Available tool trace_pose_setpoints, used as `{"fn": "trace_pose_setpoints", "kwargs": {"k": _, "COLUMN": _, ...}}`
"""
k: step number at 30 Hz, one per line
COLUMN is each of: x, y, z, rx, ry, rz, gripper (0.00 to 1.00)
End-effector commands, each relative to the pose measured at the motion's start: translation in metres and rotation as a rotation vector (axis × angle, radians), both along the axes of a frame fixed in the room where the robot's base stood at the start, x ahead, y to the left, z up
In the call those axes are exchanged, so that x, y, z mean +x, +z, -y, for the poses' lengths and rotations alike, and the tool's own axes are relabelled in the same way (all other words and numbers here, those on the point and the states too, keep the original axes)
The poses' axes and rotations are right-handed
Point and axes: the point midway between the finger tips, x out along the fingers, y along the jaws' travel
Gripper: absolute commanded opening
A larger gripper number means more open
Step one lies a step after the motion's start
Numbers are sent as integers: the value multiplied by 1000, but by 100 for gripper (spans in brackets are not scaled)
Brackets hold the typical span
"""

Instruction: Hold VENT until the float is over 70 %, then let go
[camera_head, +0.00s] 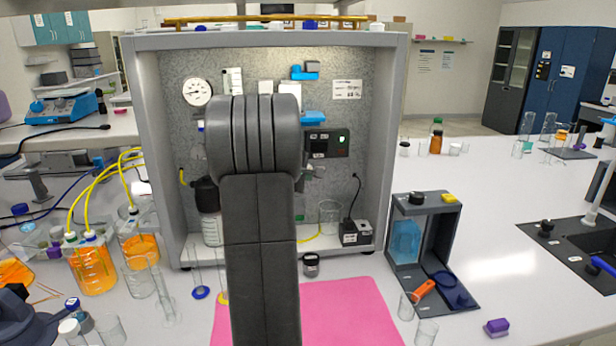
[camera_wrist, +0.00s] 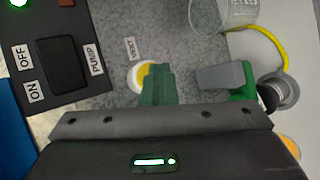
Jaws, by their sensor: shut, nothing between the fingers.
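The VENT button (camera_wrist: 136,80) is a round yellow-and-white knob on the grey speckled panel, below its small VENT label (camera_wrist: 131,48) in the wrist view. My gripper (camera_wrist: 157,82) is shut and empty, its green fingertips in front of the button and covering its right part. I cannot tell whether they press it. In the head view my arm hides the gripper and the button. A pale upright scale (camera_head: 233,80) hangs at the panel's top; whether it holds the float, and any reading, is too small to tell.
A black PUMP switch (camera_wrist: 62,65) with ON and OFF labels is left of the button, with a lit green lamp (camera_wrist: 18,3). A grey lever (camera_wrist: 222,77) lies close right of my fingers. A round gauge (camera_head: 197,92) and a pink mat (camera_head: 345,315) also show.

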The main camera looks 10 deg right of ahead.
Motion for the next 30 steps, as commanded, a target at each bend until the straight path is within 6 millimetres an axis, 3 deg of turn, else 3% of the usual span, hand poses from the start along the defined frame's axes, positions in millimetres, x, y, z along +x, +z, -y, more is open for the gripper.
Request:
{"fn": "trace_pose_setpoints", "kwargs": {"k": 22, "x": 0, "y": 0, "z": 0, "rx": 0, "ry": 1, "rz": 1, "gripper": 0}}
{"fn": "trace_pose_setpoints", "kwargs": {"k": 30, "x": -11, "y": -1, "z": 0, "rx": -1, "ry": 1, "rz": 2, "gripper": 0}}
